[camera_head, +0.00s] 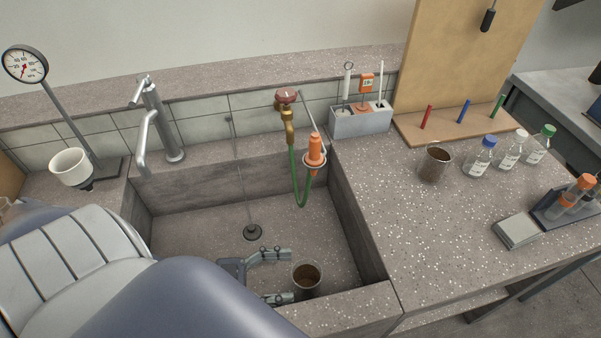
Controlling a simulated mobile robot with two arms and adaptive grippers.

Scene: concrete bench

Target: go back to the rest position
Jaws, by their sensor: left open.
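My left gripper (289,276) reaches over the sink from the lower left, with its two fingers spread apart. It is open and holds nothing. My own arm covers the front left of the sink (345,225). My right gripper is not in view.
A tap (158,125) and a brass valve with a green hose (289,120) stand at the sink's back. A dial gauge (25,65) stands left.

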